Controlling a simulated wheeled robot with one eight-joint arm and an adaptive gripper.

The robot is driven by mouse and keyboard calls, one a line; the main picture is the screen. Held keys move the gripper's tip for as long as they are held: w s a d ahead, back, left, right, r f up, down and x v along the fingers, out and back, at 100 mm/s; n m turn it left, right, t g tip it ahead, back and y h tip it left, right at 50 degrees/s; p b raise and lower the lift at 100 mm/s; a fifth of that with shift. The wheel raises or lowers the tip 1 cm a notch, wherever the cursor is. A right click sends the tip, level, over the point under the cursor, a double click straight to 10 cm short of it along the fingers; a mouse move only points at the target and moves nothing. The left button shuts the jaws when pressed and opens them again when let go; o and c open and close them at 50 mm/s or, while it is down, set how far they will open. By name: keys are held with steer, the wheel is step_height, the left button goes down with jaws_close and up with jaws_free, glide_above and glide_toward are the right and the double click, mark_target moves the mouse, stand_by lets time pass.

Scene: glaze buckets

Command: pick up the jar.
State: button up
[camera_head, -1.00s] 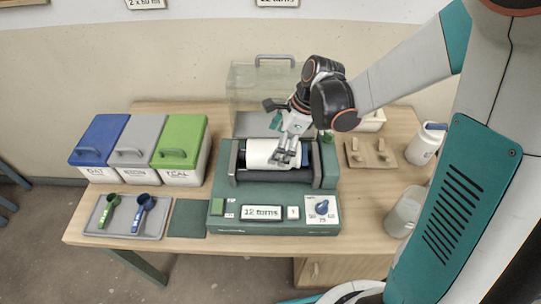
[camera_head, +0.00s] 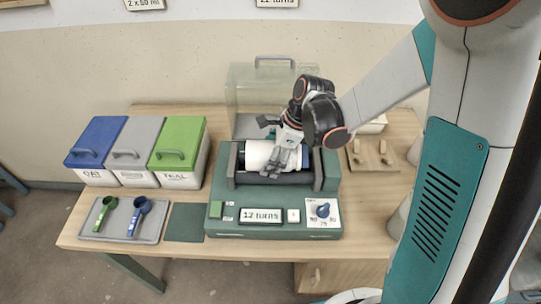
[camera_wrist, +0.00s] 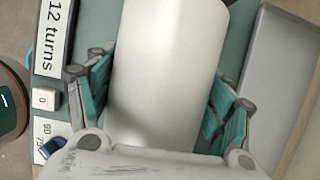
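The jar (camera_head: 259,154) is a white cylinder with a blue end at its right. It lies on its side in the cradle of a green roller machine (camera_head: 222,211). In the wrist view the jar (camera_wrist: 165,70) fills the middle, running up between my fingers. My gripper (camera_head: 284,160) reaches down over the jar's right part from above. In the wrist view my gripper (camera_wrist: 160,100) has its teal pads spread wide, one on each side of the jar. Firm contact is not clear. The jar's underside is hidden.
Lidded blue, grey and green bins (camera_head: 179,153) stand at the left. A tray (camera_head: 121,222) with green and blue scoops lies in front of them. A clear guard (camera_head: 258,92) stands behind the machine. A wooden rack (camera_head: 371,157) is at the right.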

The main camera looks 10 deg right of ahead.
steer(key=shift+r, duration=0.1)
steer(key=shift+s+r+p, duration=0.1)
steer(key=shift+r+p, duration=5.45)
steer(key=shift+r, duration=7.4)
